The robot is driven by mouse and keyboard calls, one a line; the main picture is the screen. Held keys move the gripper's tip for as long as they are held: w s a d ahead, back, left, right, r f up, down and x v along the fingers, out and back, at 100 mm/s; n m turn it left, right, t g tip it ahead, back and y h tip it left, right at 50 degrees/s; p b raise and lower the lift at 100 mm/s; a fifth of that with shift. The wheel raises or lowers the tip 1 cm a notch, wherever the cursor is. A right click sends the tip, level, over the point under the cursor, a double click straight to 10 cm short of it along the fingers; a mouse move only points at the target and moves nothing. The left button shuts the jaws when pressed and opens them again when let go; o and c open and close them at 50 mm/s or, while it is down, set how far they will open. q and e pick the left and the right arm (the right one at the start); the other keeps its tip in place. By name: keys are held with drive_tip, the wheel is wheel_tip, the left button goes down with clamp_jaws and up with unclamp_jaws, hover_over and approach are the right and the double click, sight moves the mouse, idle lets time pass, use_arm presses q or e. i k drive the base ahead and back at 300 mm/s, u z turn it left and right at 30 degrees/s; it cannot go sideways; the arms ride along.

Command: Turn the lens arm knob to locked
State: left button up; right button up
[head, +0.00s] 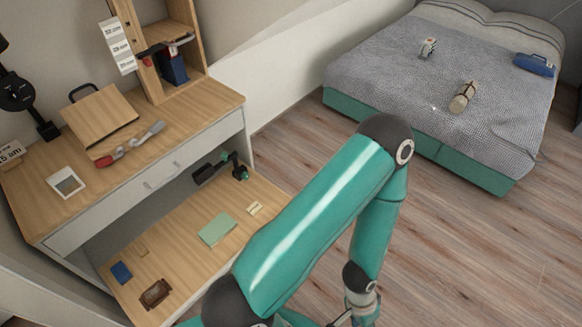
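A black jointed arm with a round black head (15,92) stands at the far left of the desk, its foot near the back edge. It may be the lens arm; a small pale spot shows at the head's middle, but I cannot tell whether it is the knob. Another dark device with a green part (240,172) lies on the lower shelf, too small to identify. One teal arm of mine, apparently the left, rises from the bottom and bends down. Its gripper (350,316) is mostly cut off at the bottom edge, well away from both. My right gripper is not in view.
The desk (205,112) holds a wooden box (100,118), a red-handled tool (128,147) and a white card (66,182). The lower shelf (185,240) holds a green book (217,230) and small items. A bed (400,80) stands back right. The floor between is clear.

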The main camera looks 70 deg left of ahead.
sight(245, 176)
drive_tip(key=z, duration=1.05)
drive_tip(key=i, duration=0.1)
drive_tip(key=u, duration=2.1)
drive_tip(key=i, duration=1.3)
drive_tip(key=u, duration=1.55)
drive_tip(key=k, duration=0.8)
drive_tip(key=u, duration=0.2)
